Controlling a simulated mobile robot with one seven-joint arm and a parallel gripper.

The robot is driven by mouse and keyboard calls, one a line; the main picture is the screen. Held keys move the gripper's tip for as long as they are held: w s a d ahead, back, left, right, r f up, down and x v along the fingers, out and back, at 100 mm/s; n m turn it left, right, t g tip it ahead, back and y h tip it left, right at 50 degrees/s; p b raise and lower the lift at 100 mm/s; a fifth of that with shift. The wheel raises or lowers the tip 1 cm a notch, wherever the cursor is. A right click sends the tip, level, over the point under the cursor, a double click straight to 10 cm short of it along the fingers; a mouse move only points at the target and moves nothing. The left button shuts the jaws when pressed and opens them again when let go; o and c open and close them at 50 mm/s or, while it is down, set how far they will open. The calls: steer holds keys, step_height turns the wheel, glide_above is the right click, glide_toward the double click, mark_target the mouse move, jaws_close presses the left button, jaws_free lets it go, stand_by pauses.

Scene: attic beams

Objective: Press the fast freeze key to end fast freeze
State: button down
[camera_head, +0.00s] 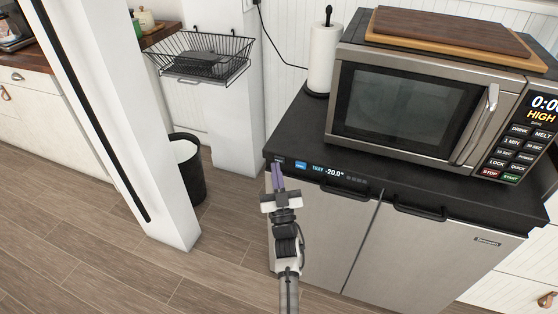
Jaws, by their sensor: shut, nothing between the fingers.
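The low steel freezer (315,222) has a dark control strip along its upper front edge. A small key lit blue (300,165) is near the strip's left end. The lit display (328,171) beside it reads something like "TRAY -20.0". Small dim marks follow to its right. The lettering on the keys is too small to read, so I cannot tell which is the fast freeze key. My gripper (275,168) is shut and empty. Its purple fingers point at the strip's left end, just left of the blue key, and hide part of it. I cannot tell whether they touch it.
A microwave (408,103) with cutting boards (455,32) and a paper towel roll (323,57) stand on the black top. Bar handles (421,212) stick out below the strip. A white post (127,118), wire basket (203,56) and black bin (187,170) are at left.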

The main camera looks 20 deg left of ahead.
steer(key=shift+s, duration=0.25)
steer(key=s, duration=0.5)
steer(key=shift+a, duration=0.1)
stand_by(0.3)
stand_by(0.6)
